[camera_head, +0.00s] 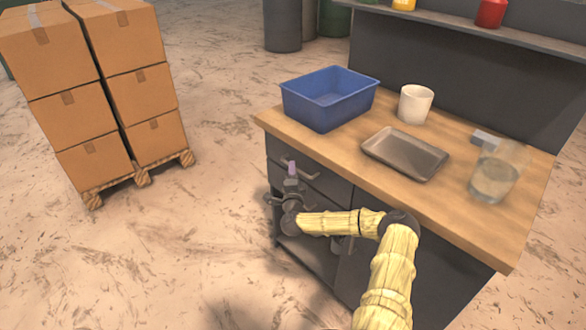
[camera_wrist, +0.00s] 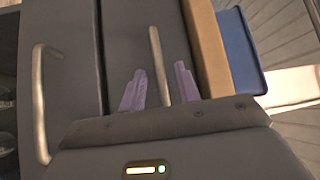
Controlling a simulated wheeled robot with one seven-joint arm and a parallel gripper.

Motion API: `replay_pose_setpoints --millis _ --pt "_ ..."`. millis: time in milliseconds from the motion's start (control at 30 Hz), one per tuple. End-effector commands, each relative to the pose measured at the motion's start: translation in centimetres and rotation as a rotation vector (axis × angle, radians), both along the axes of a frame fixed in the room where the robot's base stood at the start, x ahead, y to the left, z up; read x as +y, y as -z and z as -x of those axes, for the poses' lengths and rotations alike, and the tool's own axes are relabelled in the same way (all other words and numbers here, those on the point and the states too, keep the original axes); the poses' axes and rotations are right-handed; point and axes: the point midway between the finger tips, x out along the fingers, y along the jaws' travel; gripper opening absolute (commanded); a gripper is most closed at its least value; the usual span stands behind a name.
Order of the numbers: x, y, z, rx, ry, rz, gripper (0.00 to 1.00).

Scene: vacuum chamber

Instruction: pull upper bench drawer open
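The upper bench drawer (camera_head: 328,181) is a dark grey front just under the wooden bench top, and it looks shut. Its front (camera_wrist: 125,45) fills the middle of the wrist view. Its pale bar handle (camera_wrist: 156,55) runs between the two purple fingers of my gripper (camera_wrist: 160,72). The fingers are apart, one on each side of the bar, with a gap to it on both sides. In the head view my gripper (camera_head: 292,170) is at the drawer front, and its wrist partly hides the drawers. How deep the bar sits between the fingers is hard to tell.
A lower drawer handle (camera_wrist: 38,100) shows at left in the wrist view. On the bench top (camera_head: 345,150) stand a blue bin (camera_head: 325,110), a white cup (camera_head: 415,104), a grey tray (camera_head: 405,165) and a glass jar (camera_head: 495,178). Stacked boxes (camera_head: 95,90) stand at left; floor between is clear.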

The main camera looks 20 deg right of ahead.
Motion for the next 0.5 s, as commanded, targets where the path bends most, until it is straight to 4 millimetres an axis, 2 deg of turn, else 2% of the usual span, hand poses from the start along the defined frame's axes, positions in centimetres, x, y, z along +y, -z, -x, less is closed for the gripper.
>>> replay_pose_setpoints --millis 200,500 --pt "-0.8 -0.2 -1.9 0.0 0.0 0.0 0.33" --pt "-0.9 -0.3 -2.1 0.001 -0.001 -0.001 0.33"
